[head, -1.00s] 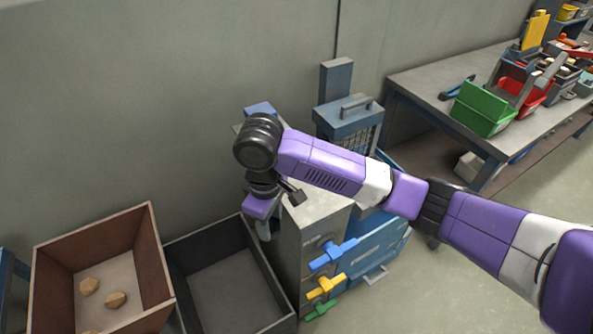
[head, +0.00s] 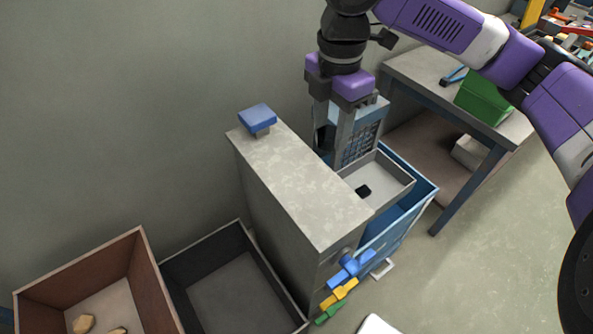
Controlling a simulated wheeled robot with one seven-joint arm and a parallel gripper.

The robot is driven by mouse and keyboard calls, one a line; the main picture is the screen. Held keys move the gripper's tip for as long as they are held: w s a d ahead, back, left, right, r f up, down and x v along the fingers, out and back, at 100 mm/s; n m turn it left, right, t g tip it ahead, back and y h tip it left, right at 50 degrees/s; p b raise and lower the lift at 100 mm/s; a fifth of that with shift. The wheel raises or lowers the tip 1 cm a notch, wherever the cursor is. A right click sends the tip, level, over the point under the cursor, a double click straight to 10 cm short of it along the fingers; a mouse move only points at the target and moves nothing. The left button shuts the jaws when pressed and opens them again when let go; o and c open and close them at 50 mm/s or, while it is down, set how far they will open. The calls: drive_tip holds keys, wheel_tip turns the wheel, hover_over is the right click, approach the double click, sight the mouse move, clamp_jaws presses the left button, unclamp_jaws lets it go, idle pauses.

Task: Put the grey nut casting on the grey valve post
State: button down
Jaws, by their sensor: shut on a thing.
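My gripper (head: 332,128) points down beyond the right side of the tall grey cabinet (head: 285,180), in front of the blue unit with a mesh front. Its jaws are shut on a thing. A dark, rounded shape shows between the fingers; it fits the grey nut casting, but the fingers hide most of it. I cannot clearly pick out the grey valve post.
An empty dark bin (head: 213,248) and a brown box (head: 90,262) with tan lumps are at left. A workbench (head: 440,95) stands at right.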

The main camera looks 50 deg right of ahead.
sight(321, 199)
drive_tip(key=shift+w+d+f, duration=0.1)
drive_tip(key=shift+w+f, duration=0.05)
drive_tip(key=shift+f, duration=0.05)
wheel_tip(321, 199, down, 19)
drive_tip(key=shift+f+p, duration=0.2)
drive_tip(key=shift+p, duration=0.2)
drive_tip(key=shift+f, duration=0.2)
drive_tip(key=c, duration=0.8)
unclamp_jaws()
drive_tip(key=shift+o, duration=0.2)
drive_tip(key=shift+r, duration=0.15)
